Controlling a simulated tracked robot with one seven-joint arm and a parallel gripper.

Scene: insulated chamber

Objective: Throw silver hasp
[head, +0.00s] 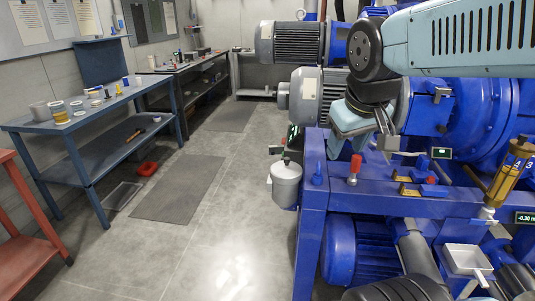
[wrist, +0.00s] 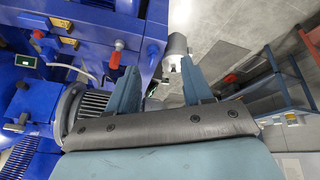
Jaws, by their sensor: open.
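I cannot pick out a silver hasp with certainty in either view. Two small yellow plates with blue parts sit on the blue machine frame; one is the upper yellow plate (head: 402,178), and they also show in the wrist view (wrist: 68,42). A red-handled valve (head: 354,169) stands on the frame's near left corner; it shows beside my left finger in the wrist view (wrist: 118,46). My gripper (head: 347,150) hangs above and behind this corner, pointing down. Its fingers are apart in the wrist view (wrist: 158,70), with nothing between them.
A grey canister (head: 286,183) hangs on the frame's left side. Motors (head: 298,42) stand behind the gripper. A brass-coloured cylinder (head: 507,182) rises at right. A blue workbench (head: 75,121) with jars stands at left. The aisle floor with dark mats (head: 180,188) is open.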

